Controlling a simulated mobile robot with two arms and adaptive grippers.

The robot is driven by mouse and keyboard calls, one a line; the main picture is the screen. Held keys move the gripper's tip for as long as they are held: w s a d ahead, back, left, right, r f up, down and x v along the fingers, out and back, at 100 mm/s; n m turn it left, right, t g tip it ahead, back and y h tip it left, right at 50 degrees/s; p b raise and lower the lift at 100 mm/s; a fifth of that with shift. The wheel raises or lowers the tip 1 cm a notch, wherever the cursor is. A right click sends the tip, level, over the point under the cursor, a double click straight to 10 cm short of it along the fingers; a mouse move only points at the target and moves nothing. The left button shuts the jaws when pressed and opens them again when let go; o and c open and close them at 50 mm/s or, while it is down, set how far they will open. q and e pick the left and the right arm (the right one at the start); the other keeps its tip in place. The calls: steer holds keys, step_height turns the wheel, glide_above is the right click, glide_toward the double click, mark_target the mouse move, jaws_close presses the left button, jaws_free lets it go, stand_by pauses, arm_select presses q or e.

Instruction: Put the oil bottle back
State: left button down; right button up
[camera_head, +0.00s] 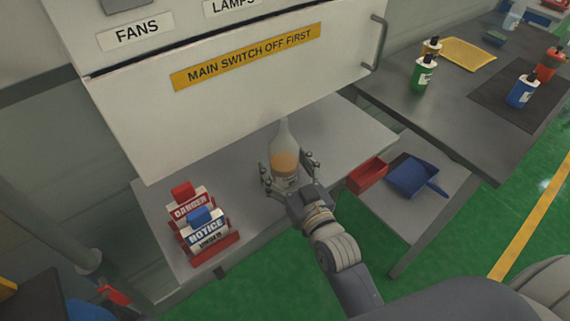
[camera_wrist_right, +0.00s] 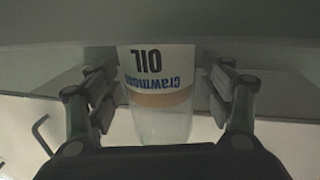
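The oil bottle (camera_head: 286,138) is clear with a tapered neck and orange-brown contents. It stands upright on the grey bench (camera_head: 335,130) below the white cabinet. My right gripper (camera_head: 289,168) has its fingers on either side of the bottle's lower body. In the right wrist view the bottle (camera_wrist_right: 160,90) appears upside down with its OIL label, between the fingers of my right gripper (camera_wrist_right: 160,105). A small gap shows between the finger pads and the bottle on both sides, so the gripper looks open. My left gripper is not in view.
The white cabinet (camera_head: 225,100) overhangs the bench closely behind the bottle. Red and blue lockout tags (camera_head: 203,222) stand on the left. A red bin (camera_head: 367,175) and blue dustpan (camera_head: 412,175) lie on the right. Green (camera_head: 422,75) and blue (camera_head: 521,92) bottles stand on the far table.

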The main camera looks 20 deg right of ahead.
steer(key=shift+s+r, duration=0.15)
steer(key=shift+s+d, duration=0.1)
steer(key=shift+s, duration=0.25)
steer(key=s+d+b, duration=0.1)
steer(key=s+b, duration=0.1)
steer(key=s, duration=0.9)
steer(key=shift+d, duration=0.15)
